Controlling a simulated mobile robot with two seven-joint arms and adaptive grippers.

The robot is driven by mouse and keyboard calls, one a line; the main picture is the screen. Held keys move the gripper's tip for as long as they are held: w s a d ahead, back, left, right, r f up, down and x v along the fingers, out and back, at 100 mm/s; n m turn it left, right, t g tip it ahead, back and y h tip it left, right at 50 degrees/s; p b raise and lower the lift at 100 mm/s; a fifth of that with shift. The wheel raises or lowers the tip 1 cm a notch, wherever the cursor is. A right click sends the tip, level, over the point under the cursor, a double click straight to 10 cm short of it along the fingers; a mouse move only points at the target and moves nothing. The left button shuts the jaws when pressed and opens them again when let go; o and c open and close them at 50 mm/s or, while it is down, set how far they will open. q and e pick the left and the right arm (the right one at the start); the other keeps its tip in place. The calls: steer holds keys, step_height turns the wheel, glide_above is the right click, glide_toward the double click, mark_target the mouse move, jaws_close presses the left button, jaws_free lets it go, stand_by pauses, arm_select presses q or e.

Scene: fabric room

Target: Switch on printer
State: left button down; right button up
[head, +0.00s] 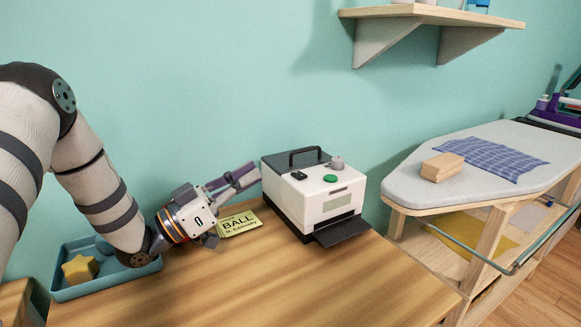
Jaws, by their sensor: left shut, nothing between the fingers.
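The printer (318,200) is a white box with a dark grey top part and a black handle, standing on the wooden table against the wall. A green button (330,178) and a grey knob (337,162) are on its top, and a dark tray (342,231) sticks out at its front. My left gripper (253,174) is shut and empty, its fingertips close to the printer's left side. I cannot tell whether they touch it. My right gripper is not in view.
A yellow card (240,224) reading "BALL" lies under my left gripper. A blue tray (108,288) with a yellow star (80,269) is at the left. The table front (290,290) is clear. An ironing board (410,185) stands right; a shelf (440,14) hangs above.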

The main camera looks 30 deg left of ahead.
arm_select(q)
steer(key=shift+d, duration=0.1)
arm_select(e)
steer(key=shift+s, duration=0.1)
arm_select(q)
step_height(320, 180, up, 3)
glide_above(291, 183)
step_height(291, 183, down, 2)
steer(key=shift+w+f+b, duration=0.15)
steer(key=shift+f+b, duration=0.05)
steer(key=shift+b, duration=0.35)
steer(key=shift+f, duration=0.65)
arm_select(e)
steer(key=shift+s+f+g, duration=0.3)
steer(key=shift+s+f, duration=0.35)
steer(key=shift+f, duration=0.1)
